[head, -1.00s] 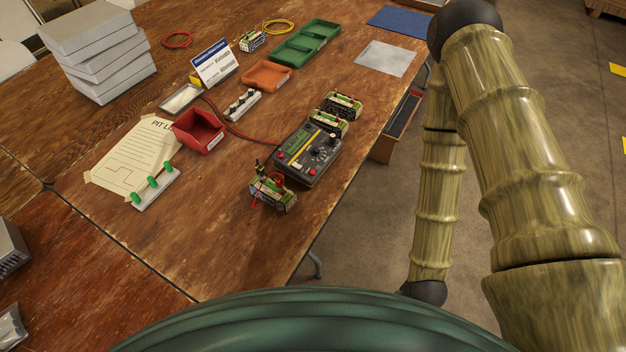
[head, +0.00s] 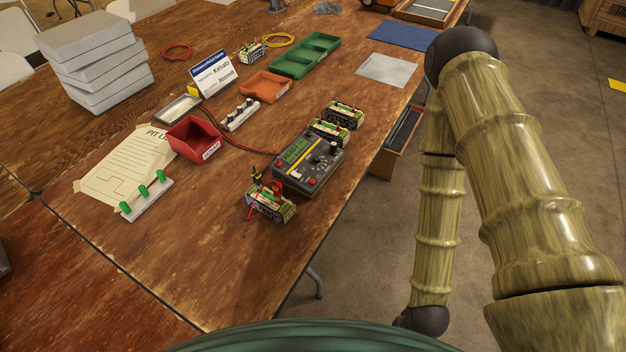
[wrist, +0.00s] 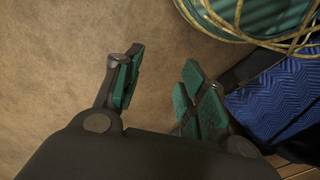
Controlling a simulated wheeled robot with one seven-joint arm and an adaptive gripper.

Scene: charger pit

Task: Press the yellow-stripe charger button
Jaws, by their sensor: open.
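A dark grey charger (head: 318,172) with a green screen and a yellow stripe (head: 303,160) lies near the right edge of the wooden table. Small red buttons sit on its near face, one at the left corner and one (head: 311,181) towards the front right; a black knob is at its right. The small labels are too small to read. My gripper (wrist: 158,85) is open and empty in the wrist view, its green-padded fingers spread over brown floor. It is hidden in the head view, where only my arm shows, right of the table. The charger is not in the wrist view.
A battery pack (head: 270,204) with red and black leads stands at the charger's near left; two more packs (head: 343,114) stand behind it. A red bin (head: 193,138) is to the left. The wrist view shows coiled yellow cord (wrist: 240,20) and blue cloth (wrist: 275,100).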

